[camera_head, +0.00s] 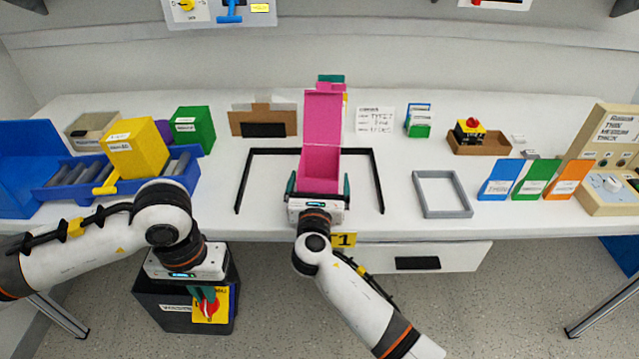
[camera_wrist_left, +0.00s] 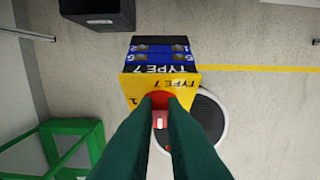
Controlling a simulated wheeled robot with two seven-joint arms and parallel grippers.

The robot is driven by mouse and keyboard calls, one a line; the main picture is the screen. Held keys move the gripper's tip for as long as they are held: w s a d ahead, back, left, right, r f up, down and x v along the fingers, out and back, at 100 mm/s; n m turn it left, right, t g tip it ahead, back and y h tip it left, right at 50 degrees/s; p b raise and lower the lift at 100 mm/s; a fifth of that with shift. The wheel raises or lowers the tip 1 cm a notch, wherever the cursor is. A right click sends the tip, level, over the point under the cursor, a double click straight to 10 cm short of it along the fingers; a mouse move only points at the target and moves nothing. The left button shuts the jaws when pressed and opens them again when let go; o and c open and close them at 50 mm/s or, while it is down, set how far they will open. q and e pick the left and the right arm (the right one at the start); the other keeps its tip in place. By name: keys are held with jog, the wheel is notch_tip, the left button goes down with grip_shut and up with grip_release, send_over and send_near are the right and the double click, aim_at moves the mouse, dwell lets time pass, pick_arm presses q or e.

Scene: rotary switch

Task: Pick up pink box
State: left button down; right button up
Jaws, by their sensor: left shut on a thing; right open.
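The pink box (camera_head: 320,165) stands open on the white table, its tall lid (camera_head: 323,118) raised at the back. My right gripper (camera_head: 318,187) is at the box's front end, open, with one green finger on each side of it; whether the fingers touch the walls I cannot tell. My left gripper (camera_head: 204,294) is shut on the red knob of a rotary switch (camera_head: 212,306) with a yellow face. In the left wrist view the knob shows between the fingertips, and the switch (camera_wrist_left: 160,70) reads "TYPE 7".
A dark bin (camera_head: 160,305) stands on the floor under my left gripper. A black bracket frame (camera_head: 243,180) surrounds the pink box's area. A grey frame (camera_head: 441,194) lies to its right. A yellow box (camera_head: 135,148) and blue tray (camera_head: 60,190) stand left.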

jog(key=shift+c, duration=0.2)
jog(key=c, duration=1)
pick_arm(q)
notch_tip(320, 180, up, 2)
jog(key=shift+r+p, duration=0.2)
jog(key=shift+p, duration=1)
pick_arm(e)
notch_tip(320, 180, up, 10)
jog(key=shift+r, duration=0.1)
pick_arm(q)
jog(key=shift+r+p, duration=0.45)
jog(key=shift+r, duration=0.05)
jog(key=shift+f, duration=0.1)
pick_arm(e)
jog(key=shift+f, duration=0.2)
pick_arm(q)
jog(key=shift+f+b, duration=2.45)
jog(key=shift+b, duration=0.1)
pick_arm(e)
jog(key=shift+f, duration=4.6)
